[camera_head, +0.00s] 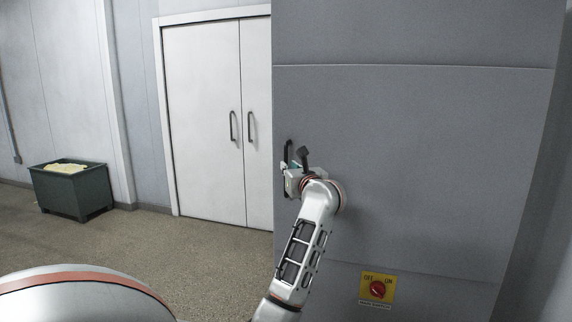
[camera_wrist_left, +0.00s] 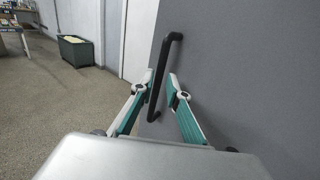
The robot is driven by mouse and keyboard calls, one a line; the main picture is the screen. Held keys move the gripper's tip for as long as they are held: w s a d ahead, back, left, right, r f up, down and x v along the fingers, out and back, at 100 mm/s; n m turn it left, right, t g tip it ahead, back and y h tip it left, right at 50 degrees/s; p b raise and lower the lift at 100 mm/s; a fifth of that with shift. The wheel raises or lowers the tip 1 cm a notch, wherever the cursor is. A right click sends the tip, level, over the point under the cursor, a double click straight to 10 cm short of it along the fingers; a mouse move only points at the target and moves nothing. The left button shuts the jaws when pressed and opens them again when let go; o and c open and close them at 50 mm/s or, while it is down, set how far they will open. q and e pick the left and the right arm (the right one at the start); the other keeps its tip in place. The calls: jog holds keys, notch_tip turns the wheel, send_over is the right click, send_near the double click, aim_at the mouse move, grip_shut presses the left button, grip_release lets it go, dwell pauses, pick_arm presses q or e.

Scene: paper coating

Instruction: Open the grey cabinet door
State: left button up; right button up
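The grey cabinet door (camera_head: 430,150) fills the right half of the head view and looks shut. Its black bar handle (camera_head: 288,150) stands upright near the door's left edge. The handle also shows in the left wrist view (camera_wrist_left: 165,62). My left gripper (camera_head: 295,161) is at the handle, partly hidden by its own wrist. In the left wrist view its two green-and-white fingers (camera_wrist_left: 160,79) are spread, with the handle between them and gaps visible beside the bar. Whether one finger touches the bar cannot be told. My right gripper is not in view.
White double doors (camera_head: 205,120) with dark handles stand behind, left of the cabinet. A dark green bin (camera_head: 75,195) stands on the floor by the far wall. A yellow panel with a red rotary switch (camera_head: 377,288) sits low on the cabinet.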

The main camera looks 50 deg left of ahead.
pick_arm(q)
jog(key=x, duration=0.4)
jog(key=shift+w+a, duration=0.1)
jog(key=shift+a, duration=0.15)
